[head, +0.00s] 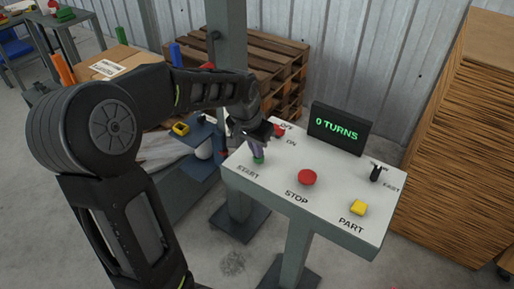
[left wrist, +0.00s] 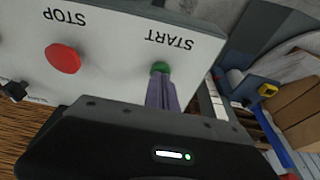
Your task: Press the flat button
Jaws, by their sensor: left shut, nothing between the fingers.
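My right gripper is not in view.
A black display (head: 337,128) reading "0 TURNS" stands at the panel's back. A red knob (head: 279,130) by OFF/ON and a black switch (head: 375,173) are on the panel. A grey post (head: 226,40) and pallets (head: 275,70) stand behind. A brown stack (head: 460,140) is at right.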

